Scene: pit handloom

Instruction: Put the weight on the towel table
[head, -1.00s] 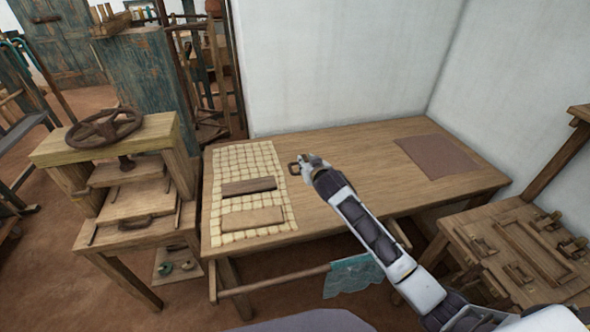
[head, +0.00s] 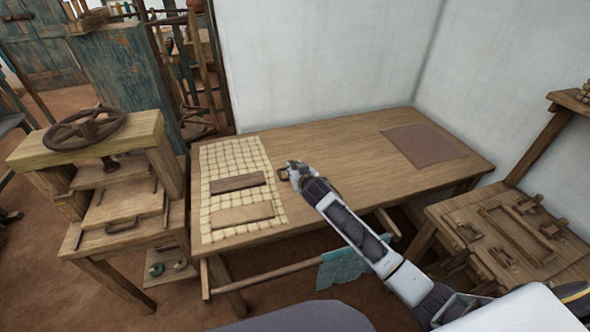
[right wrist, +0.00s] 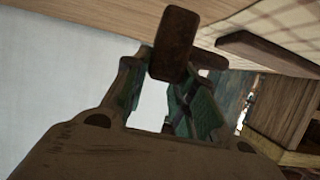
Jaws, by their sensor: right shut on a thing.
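My right gripper (head: 287,172) is shut on a small dark brown weight (head: 283,175), which looks like a ring or frame from the head. In the right wrist view the weight (right wrist: 178,45) shows as a dark brown bar between the greenish fingertips (right wrist: 160,85). The gripper is over the wooden towel table (head: 340,150), just right of the cream checked towel (head: 222,161). I cannot tell whether the weight touches the tabletop. My left gripper is not in view.
A dark board (head: 237,183) and a lighter board (head: 241,214) lie on the towel. A brown mat (head: 423,149) lies at the table's right end. The tabletop between towel and mat is clear.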

